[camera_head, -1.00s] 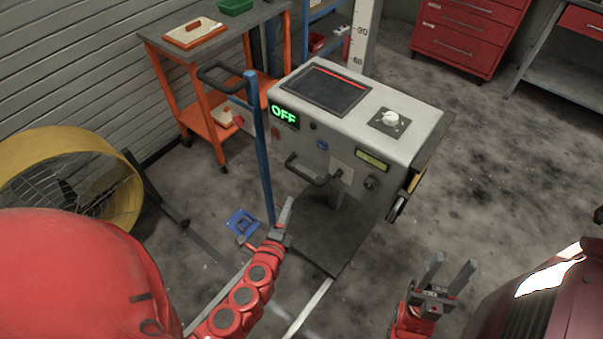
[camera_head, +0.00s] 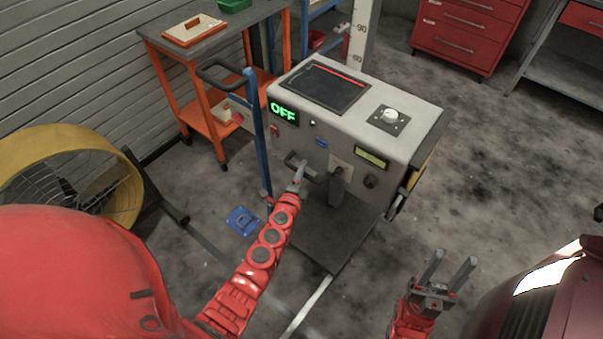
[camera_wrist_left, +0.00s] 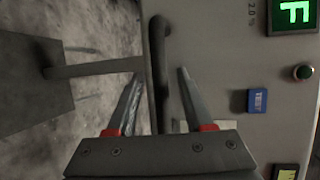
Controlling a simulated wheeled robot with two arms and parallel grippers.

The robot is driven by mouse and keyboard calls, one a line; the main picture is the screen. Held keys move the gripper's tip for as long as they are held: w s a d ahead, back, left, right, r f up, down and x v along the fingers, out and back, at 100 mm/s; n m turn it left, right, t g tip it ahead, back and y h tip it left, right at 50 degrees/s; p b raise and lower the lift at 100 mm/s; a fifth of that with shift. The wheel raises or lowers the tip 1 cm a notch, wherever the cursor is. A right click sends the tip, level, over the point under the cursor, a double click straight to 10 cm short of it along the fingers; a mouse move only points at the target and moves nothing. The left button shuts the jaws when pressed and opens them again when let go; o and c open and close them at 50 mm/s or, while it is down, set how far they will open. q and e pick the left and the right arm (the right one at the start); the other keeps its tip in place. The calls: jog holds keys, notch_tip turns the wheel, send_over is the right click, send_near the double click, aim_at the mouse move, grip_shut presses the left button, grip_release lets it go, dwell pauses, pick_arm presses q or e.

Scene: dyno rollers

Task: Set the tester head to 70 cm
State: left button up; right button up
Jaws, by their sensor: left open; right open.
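The grey tester head (camera_head: 345,125) has a dark screen on top and a green "OFF" display (camera_head: 284,112) on its front. A white scale post (camera_head: 364,30) with "90" and "60" marks stands behind it. A dark bar handle (camera_head: 316,178) juts from the lower front. My left gripper (camera_head: 300,172) is open at this handle. In the left wrist view, the handle bar (camera_wrist_left: 157,60) runs between my open left fingers (camera_wrist_left: 162,78); contact cannot be told. My right gripper (camera_head: 451,265) is open and empty at lower right, apart from the head.
A blue post (camera_head: 262,140) stands at left, with an orange cart (camera_head: 202,110) behind. A yellow fan (camera_head: 130,190) is at left.

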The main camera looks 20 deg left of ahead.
pick_arm(q)
jog(key=shift+c, duration=0.4)
grip_shut()
dwell(1.1)
